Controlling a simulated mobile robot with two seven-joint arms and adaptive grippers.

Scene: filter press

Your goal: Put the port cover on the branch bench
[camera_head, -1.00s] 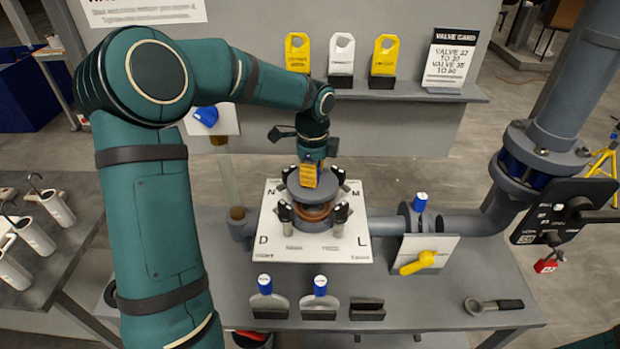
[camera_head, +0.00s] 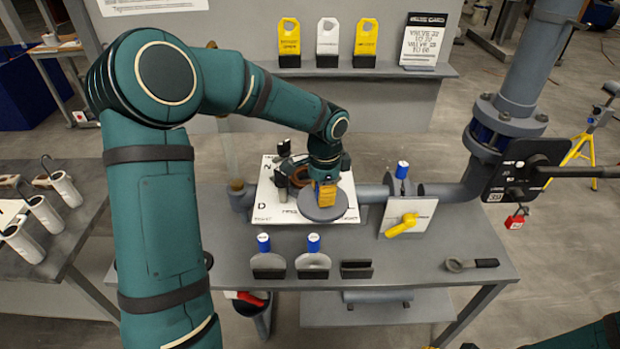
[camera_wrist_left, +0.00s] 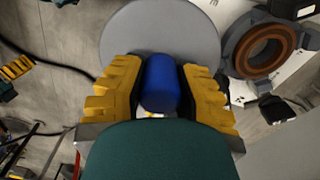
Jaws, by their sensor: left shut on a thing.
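The port cover is a round grey disc (camera_head: 318,212) with a blue cylindrical knob (camera_wrist_left: 160,84). My left gripper (camera_head: 326,194) is shut on this knob, with a yellow finger on each side in the left wrist view. The disc is to the right of the open port on the white lettered plate (camera_head: 264,210), over the plate's right front part. The port, with its brown ring (camera_wrist_left: 262,48), shows uncovered in the left wrist view. The grey bench (camera_head: 215,259) carries the plate and pipework. Whether the disc touches anything below cannot be told.
A blue-topped valve with a yellow handle (camera_head: 403,225) stands right of the plate. Two blue-topped grey paddles (camera_head: 268,265) (camera_head: 313,264), a dark block (camera_head: 357,269) and a wrench (camera_head: 471,264) are along the front. The bench's front right has bare room.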

